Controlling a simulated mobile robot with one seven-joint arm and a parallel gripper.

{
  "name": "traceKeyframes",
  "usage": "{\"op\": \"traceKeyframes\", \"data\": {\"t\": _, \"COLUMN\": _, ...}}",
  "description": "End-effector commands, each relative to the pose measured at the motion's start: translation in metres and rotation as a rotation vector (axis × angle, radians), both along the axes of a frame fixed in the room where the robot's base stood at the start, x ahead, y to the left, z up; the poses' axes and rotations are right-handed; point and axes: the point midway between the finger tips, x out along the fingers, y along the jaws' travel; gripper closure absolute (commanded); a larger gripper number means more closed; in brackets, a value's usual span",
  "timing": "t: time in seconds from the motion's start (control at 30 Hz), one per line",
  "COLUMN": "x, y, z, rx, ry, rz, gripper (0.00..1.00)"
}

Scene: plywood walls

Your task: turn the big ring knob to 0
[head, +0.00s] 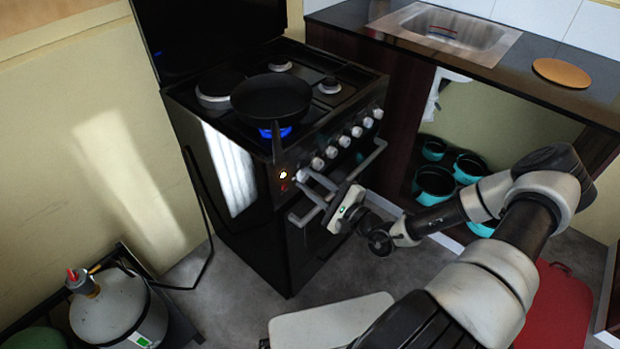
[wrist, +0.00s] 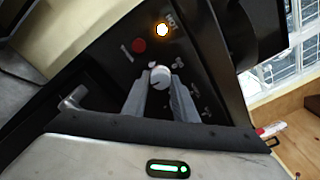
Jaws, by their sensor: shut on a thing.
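The stove's front panel carries a row of white knobs. The leftmost large knob (head: 302,176) is at the panel's left end, and it also shows in the wrist view (wrist: 160,76). My gripper (head: 304,182) reaches the panel from the front, its two fingers on either side of this knob. In the wrist view my gripper (wrist: 158,82) is shut on the knob. The marks around the knob are too small to read, so its setting cannot be told. A blue flame (head: 275,132) burns under the black pan (head: 271,98).
A glowing orange light (head: 283,174) and a red button (wrist: 139,46) sit beside the knob. The pan's handle points forward above the panel. The oven's door handle (head: 345,181) runs below the knobs. A gas cylinder (head: 112,306) stands at the lower left.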

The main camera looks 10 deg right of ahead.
Motion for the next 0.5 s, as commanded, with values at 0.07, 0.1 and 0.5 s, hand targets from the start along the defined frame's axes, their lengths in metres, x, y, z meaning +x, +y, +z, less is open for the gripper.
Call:
{"op": "traceKeyframes", "data": {"t": 0.07, "x": -0.0002, "y": 0.0009, "z": 0.0048, "rx": 0.047, "ry": 0.037, "rz": 0.001, "gripper": 0.97}}
{"op": "traceKeyframes", "data": {"t": 0.1, "x": -0.0002, "y": 0.0008, "z": 0.0051, "rx": 0.074, "ry": 0.055, "rz": 0.001, "gripper": 0.97}}
{"op": "traceKeyframes", "data": {"t": 0.5, "x": -0.0003, "y": 0.0006, "z": 0.0036, "rx": 0.378, "ry": 0.277, "rz": 0.000, "gripper": 0.97}}
